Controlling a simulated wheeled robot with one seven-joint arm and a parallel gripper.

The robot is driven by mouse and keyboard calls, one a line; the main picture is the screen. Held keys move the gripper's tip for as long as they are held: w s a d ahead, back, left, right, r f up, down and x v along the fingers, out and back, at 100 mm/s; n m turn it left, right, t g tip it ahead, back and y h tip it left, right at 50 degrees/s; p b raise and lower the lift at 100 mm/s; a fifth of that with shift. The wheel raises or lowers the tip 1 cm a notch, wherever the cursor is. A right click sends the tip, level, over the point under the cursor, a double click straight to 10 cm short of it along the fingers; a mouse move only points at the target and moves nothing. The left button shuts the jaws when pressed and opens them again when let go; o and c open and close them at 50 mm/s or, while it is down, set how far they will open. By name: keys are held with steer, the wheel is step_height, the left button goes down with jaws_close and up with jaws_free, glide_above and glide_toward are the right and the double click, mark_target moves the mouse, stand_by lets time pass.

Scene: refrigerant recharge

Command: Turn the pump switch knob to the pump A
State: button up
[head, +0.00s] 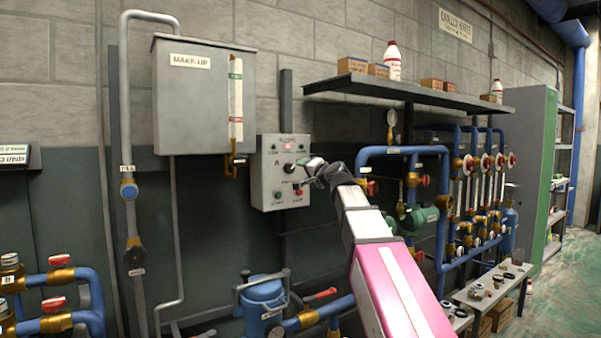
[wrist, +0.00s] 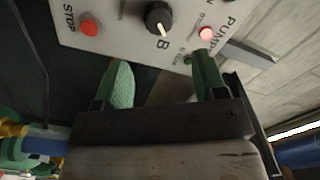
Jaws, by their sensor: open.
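The pump switch knob (wrist: 158,17) is black and round with a pale pointer line, on the face of a grey control box (head: 262,186). In the wrist view its pointer is turned toward the letter B; the knob also shows in the head view (head: 290,168). My gripper (wrist: 163,72) is open and empty, with its two green fingertips apart. The knob lies ahead of the gap between the fingertips and clear of them. In the head view my gripper (head: 304,173) is close to the box's right side.
A red STOP button (wrist: 90,29) and a lit red lamp (wrist: 206,34) flank the knob on the panel. A MAKE-UP tank (head: 200,100) hangs to the upper left. A shelf (head: 420,94) and blue piping (head: 440,190) stand to the right.

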mark_target(291, 169)
steer(key=shift+x, duration=4.35)
steer(key=shift+w+a, duration=0.1)
steer(key=shift+w, duration=0.1)
steer(key=shift+c, duration=0.6)
steer(key=shift+f, duration=0.1)
steer(key=c, duration=0.8)
steer(key=shift+s+n, duration=0.15)
steer(key=shift+n, duration=2.15)
steer(key=n, duration=0.4)
steer(key=shift+n, duration=0.3)
